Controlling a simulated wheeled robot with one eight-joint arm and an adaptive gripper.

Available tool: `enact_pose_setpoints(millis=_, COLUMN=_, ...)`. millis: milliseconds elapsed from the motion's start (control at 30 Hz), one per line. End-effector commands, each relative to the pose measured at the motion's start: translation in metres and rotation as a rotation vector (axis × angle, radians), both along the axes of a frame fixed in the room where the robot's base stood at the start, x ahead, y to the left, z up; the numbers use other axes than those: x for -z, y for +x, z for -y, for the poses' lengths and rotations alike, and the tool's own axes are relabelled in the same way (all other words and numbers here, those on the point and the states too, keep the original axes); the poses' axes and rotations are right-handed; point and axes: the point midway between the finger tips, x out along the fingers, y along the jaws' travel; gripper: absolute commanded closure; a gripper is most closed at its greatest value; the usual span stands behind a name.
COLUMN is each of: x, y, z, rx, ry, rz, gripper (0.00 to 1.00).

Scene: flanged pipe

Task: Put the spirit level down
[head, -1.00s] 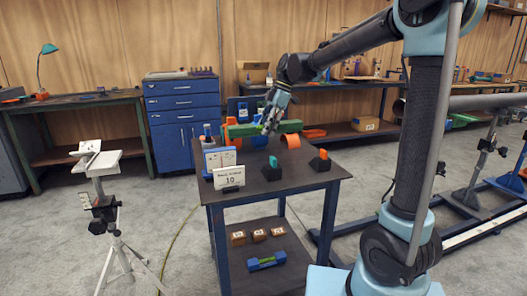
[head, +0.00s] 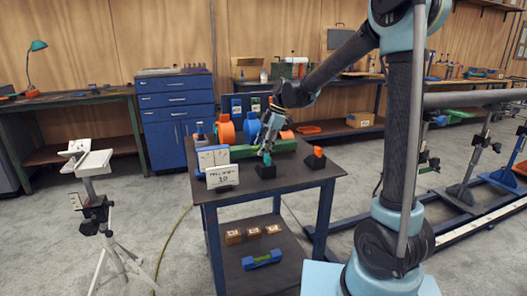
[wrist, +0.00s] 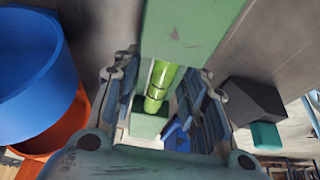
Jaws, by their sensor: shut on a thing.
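My gripper (head: 266,148) is shut on the green spirit level (head: 243,152), a long bar held level over the back part of the dark workbench top (head: 300,190). In the wrist view the spirit level (wrist: 190,30) runs between the fingers of my gripper (wrist: 172,95), with its bright green vial showing between them. The bar is at or just above the bench top; I cannot tell whether it touches. My fingers and the booklet cover parts of it in the head view.
Orange and blue rings (head: 249,128) stand behind the level. In front are a white booklet (head: 212,157), a card marked 10 (head: 222,176), a dark block with a teal piece (head: 266,171) and one with an orange piece (head: 318,164). Boxes (head: 253,232) sit on the lower shelf.

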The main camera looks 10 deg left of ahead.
Motion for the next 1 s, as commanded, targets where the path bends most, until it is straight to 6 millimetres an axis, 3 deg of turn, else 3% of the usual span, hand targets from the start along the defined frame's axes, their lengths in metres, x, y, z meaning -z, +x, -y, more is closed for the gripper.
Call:
enact_pose_setpoints(millis=367, x=0.008, y=-0.001, z=-0.001, rx=-0.002, ry=0.000, rz=0.000, gripper=1.00)
enact_pose_setpoints(millis=400, x=0.009, y=-0.001, z=-0.001, rx=-0.002, ry=0.000, rz=0.000, gripper=0.56)
enact_pose_setpoints(millis=467, x=0.008, y=-0.001, z=-0.001, rx=-0.002, ry=0.000, rz=0.000, gripper=0.42)
enact_pose_setpoints(millis=500, x=0.008, y=-0.001, z=-0.001, rx=-0.002, ry=0.000, rz=0.000, gripper=0.40)
enact_pose_setpoints(millis=833, x=0.007, y=-0.001, z=-0.001, rx=-0.002, ry=0.000, rz=0.000, gripper=0.40)
enact_pose_setpoints(millis=1000, x=-0.005, y=0.002, z=0.003, rx=-0.001, ry=0.000, rz=0.000, gripper=0.40)
